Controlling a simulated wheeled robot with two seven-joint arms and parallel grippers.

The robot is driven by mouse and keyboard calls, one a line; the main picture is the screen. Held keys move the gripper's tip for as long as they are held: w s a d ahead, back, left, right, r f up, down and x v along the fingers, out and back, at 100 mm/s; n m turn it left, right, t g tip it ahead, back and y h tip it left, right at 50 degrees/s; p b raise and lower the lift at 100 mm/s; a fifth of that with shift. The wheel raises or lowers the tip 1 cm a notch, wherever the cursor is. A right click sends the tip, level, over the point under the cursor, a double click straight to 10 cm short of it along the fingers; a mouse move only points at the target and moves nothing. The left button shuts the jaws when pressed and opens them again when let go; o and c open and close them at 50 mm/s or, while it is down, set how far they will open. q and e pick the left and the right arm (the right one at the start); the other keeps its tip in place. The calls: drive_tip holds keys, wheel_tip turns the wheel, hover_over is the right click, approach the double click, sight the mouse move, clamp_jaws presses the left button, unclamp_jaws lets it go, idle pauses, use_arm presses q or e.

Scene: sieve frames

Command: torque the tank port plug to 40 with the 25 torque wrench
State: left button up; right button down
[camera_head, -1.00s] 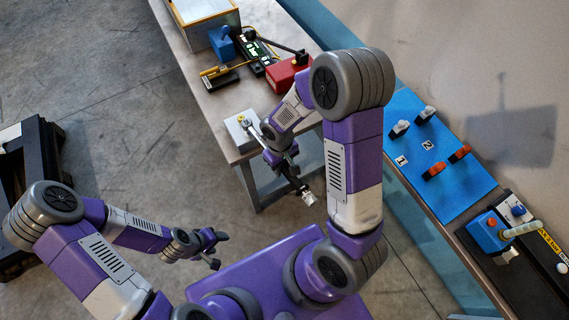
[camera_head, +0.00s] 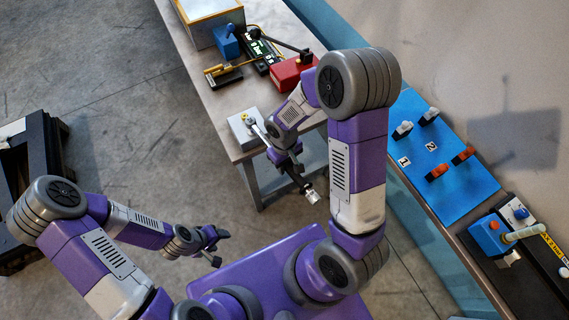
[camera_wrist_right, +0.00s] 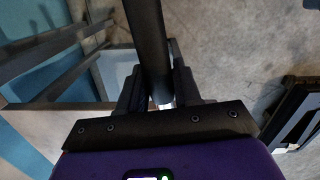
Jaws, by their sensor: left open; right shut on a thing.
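My right gripper (camera_head: 284,160) is shut on the dark-handled torque wrench (camera_head: 297,178) near the table corner. A silver end (camera_head: 312,194) of the wrench points to the lower right. A pale bar in line with it runs up left to a light grey block (camera_head: 240,135) with a small yellow part on top, which may be the tank port plug (camera_head: 247,118). I cannot tell whether the wrench is seated on it. In the right wrist view the dark handle (camera_wrist_right: 147,40) stands between the fingers (camera_wrist_right: 155,98). My left gripper (camera_head: 216,248) is open and empty over the floor.
The table holds a red box (camera_head: 290,75) with a black lever, a blue box (camera_head: 226,42), a device with a green display (camera_head: 257,48), and a yellow-and-black item (camera_head: 223,74). A blue panel (camera_head: 440,195) with white and orange handles lies right.

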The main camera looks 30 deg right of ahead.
drive_tip(key=shift+w+d, duration=0.1)
drive_tip(key=shift+d, duration=0.15)
drive_tip(key=shift+r, duration=0.15)
drive_tip(key=shift+r+p, duration=1.95)
drive_tip(key=shift+r, duration=0.5)
drive_tip(key=shift+f, duration=0.1)
